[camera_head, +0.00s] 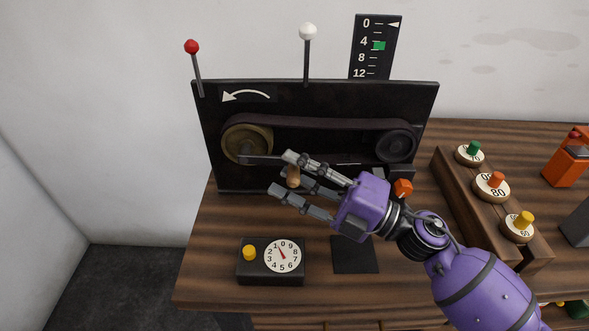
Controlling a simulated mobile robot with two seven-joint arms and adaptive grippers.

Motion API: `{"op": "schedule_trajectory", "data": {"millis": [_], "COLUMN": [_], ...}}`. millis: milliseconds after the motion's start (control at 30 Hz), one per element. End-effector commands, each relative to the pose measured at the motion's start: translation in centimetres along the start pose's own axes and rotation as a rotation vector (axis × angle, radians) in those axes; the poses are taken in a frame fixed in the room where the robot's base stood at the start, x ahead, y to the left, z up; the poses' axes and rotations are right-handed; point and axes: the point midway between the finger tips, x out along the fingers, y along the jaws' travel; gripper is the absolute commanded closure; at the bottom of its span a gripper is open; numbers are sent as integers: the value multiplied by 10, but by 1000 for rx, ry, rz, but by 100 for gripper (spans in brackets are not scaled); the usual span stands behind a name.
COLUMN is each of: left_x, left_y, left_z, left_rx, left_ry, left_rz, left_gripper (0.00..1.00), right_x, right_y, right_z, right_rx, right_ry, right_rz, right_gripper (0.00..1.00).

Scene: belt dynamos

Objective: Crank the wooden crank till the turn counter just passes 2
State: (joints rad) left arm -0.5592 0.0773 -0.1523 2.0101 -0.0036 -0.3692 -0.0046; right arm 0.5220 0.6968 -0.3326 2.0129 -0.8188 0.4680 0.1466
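The turn counter (283,257) is a white dial numbered 0 to 9 in a dark box at the front left; its red needle leans up-left, near the 0 and 1. The wooden crank (293,176) has a short brown handle on a metal arm from the brass pulley (247,144), with the handle to the right of the hub. My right gripper (282,174) reaches in from the right. Its fingers are apart, one above and one below the handle; contact is unclear. My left gripper is not in view.
A black panel (315,98) carries a belt, a dark pulley (396,146) and a left-pointing arrow. Red (191,47) and white (308,31) knobbed levers stand behind it. A scale (375,48) has a green mark near 4. A wooden block with knobs (490,190) stands right.

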Motion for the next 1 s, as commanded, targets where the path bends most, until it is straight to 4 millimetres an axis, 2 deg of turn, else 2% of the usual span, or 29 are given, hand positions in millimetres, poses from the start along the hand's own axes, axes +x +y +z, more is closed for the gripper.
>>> {"op": "schedule_trajectory", "data": {"millis": [267, 500, 567, 1000], "left_x": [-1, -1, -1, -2], "left_y": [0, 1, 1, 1], "left_z": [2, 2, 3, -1], "left_rx": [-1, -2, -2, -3], "left_ry": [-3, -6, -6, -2], "left_rz": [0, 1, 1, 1], "left_gripper": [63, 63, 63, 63], "right_x": [2, 2, 2, 4], "right_y": [-1, 0, 0, 4], "right_z": [0, 0, 0, 4], "right_rx": [1, 1, 1, -8], "right_ry": [0, 0, 0, 1], "right_rz": [0, 0, 0, -10], "right_gripper": [63, 94, 100, 100]}}
